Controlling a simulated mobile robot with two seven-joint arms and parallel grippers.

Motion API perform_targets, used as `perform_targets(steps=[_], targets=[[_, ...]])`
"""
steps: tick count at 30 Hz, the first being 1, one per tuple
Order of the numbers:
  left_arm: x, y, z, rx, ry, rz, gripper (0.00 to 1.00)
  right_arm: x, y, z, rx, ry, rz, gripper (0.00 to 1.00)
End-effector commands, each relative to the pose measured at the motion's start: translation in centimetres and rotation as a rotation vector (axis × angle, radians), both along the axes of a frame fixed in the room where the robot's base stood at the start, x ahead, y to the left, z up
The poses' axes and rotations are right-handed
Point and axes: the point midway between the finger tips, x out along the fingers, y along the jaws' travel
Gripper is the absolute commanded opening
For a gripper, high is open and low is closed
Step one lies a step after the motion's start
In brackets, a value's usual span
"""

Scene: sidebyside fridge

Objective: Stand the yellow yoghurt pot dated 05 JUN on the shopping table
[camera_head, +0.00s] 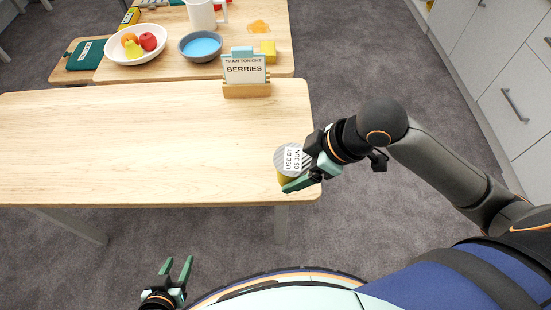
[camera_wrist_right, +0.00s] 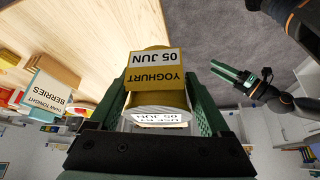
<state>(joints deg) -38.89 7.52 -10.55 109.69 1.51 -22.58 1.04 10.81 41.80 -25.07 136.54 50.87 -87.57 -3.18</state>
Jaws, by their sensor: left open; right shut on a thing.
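The yellow yoghurt pot (camera_head: 282,179) shows its pale lid, printed USE BY 05 JUN, in the head view. In the right wrist view the pot (camera_wrist_right: 155,78) shows a label reading YOGHURT 05 JUN. My right gripper (camera_head: 305,172) is shut on the pot, with a finger on each side. The pot appears over the right end of the near wooden table (camera_head: 130,150); I cannot tell whether it touches the top. My left gripper (camera_head: 178,268) is open and empty, low in front of the table; it also shows in the wrist view (camera_wrist_right: 232,74).
A card holder (camera_head: 247,90) reading THAW TONIGHT BERRIES stands at the table's back right. The rest of the near tabletop is bare. Behind it, another table carries a fruit bowl (camera_head: 136,57), a blue-filled bowl (camera_head: 200,58) and a white jug (camera_head: 201,14). Grey cabinets (camera_head: 500,80) stand right.

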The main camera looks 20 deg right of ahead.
Motion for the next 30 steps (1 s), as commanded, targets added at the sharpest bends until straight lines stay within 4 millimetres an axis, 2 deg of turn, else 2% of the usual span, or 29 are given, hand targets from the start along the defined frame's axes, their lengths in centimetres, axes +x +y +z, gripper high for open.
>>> perform_targets(steps=[5,8,20,21,27,30], targets=[[0.0,0.0,-0.1,0.000,0.001,0.000,0.50,-0.7,-0.3,0.5,0.001,0.000,0.084,0.15],[0.0,0.0,-0.1,0.000,0.001,0.000,0.50,0.1,-0.3,0.2,0.005,0.001,0.093,0.15],[0.0,0.0,0.0,0.000,0.001,0.000,0.50,8.3,-0.1,-3.4,0.007,0.002,0.091,0.15],[0.0,0.0,-0.2,0.000,0.001,0.000,0.50,8.8,-0.1,-4.4,0.007,0.005,0.091,0.15],[0.0,0.0,-0.4,0.000,0.001,0.000,0.50,11.4,-0.1,-7.6,0.007,0.003,0.092,0.15],[0.0,0.0,-0.5,0.000,0.001,0.000,0.50,12.1,-0.2,-8.4,0.005,0.002,0.092,0.15]])
